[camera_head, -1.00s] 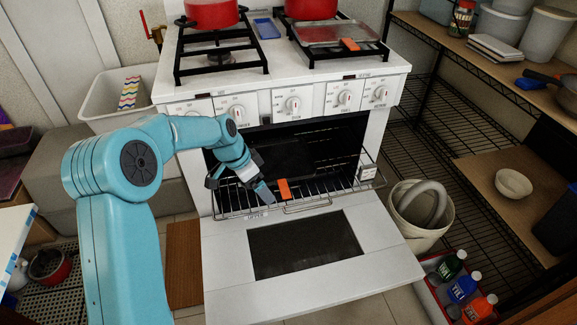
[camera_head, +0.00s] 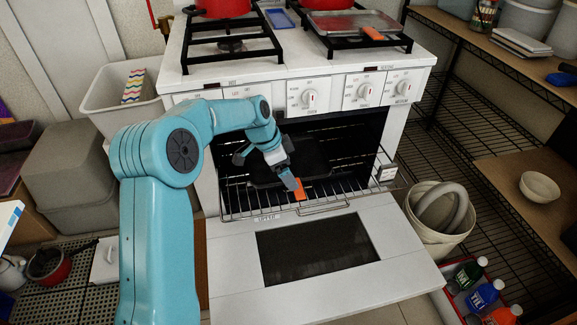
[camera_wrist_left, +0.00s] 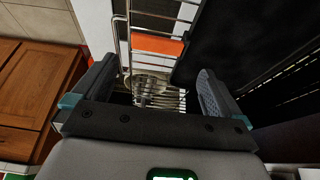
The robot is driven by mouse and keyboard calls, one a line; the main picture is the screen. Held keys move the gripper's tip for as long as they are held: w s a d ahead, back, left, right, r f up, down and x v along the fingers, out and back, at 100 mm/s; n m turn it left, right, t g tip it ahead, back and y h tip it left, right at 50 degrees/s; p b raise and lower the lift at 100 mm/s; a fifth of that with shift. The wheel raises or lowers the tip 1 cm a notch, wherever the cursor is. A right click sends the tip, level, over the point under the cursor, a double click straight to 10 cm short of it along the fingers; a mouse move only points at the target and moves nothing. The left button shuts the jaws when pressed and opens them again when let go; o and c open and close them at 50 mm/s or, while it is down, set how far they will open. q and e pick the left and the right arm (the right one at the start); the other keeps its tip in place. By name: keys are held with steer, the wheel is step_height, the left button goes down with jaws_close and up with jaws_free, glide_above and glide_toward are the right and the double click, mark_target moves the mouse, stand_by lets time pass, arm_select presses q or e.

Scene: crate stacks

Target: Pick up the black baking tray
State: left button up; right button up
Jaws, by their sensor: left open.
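The black baking tray (camera_head: 303,158) lies on the wire rack inside the open oven, partly hidden behind my left gripper. In the left wrist view the tray (camera_wrist_left: 235,40) is a dark flat sheet at the upper right. An orange piece (camera_head: 300,190) sits at its front edge; it also shows in the left wrist view (camera_wrist_left: 158,45), ahead of the fingers. My left gripper (camera_head: 268,170) is open at the oven mouth, close to the orange piece. In the left wrist view the space between its fingers (camera_wrist_left: 152,88) holds nothing. My right gripper is not in view.
The oven door (camera_head: 225,265) is folded down in front. Red pots (camera_head: 222,8) and a metal tray (camera_head: 350,22) are on the stove above. A bin (camera_head: 438,235) and a crate of bottles (camera_head: 455,305) stand right of the door; wire shelving is farther right.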

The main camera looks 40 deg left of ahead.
arm_select(q)
steer(key=shift+x, duration=1.25)
steer(key=b+x, duration=0.1)
steer(key=x, duration=0.4)
steer(key=shift+s+b, duration=0.1)
steer(key=shift+b, duration=0.3)
steer(key=shift+r, duration=0.1)
steer(key=c, duration=1)
steer(key=shift+c, duration=1)
steer(key=shift+r, duration=0.1)
